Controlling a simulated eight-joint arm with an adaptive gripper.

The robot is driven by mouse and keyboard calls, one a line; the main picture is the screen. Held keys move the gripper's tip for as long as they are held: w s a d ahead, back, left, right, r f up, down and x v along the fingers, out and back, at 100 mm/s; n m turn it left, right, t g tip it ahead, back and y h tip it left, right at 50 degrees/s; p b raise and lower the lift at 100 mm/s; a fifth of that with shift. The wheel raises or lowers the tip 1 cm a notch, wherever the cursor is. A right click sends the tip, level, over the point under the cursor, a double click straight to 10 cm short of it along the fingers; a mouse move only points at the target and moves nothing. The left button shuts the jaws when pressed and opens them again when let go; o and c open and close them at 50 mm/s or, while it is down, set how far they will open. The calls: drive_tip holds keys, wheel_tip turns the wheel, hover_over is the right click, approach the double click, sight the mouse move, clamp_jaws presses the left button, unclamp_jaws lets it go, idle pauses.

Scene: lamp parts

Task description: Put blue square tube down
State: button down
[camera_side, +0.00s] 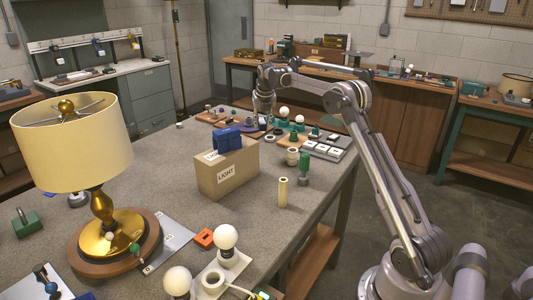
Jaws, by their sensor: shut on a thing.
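My gripper (262,114) points down over the far part of the grey work table, behind the cardboard box. It is shut on a small dark blue piece (263,125), which I take to be the blue square tube. The piece is small and partly covered by the fingers, so its shape is unclear. It is low, close to the table top and the parts there; I cannot tell whether it touches the surface.
A cardboard box (228,175) marked LIGHT, with blue blocks (228,139) on top, stands in front of my gripper. Teal holders with bulbs (284,112) are to the right. A lamp (75,140) stands at left. Bare table lies left of the box.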

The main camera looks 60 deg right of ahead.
wheel_tip(320, 180, down, 14)
drive_tip(key=shift+r, duration=0.15)
idle(0.5)
drive_tip(key=c, duration=1.1)
unclamp_jaws()
drive_tip(key=shift+o, duration=0.2)
drive_tip(key=v, duration=1.2)
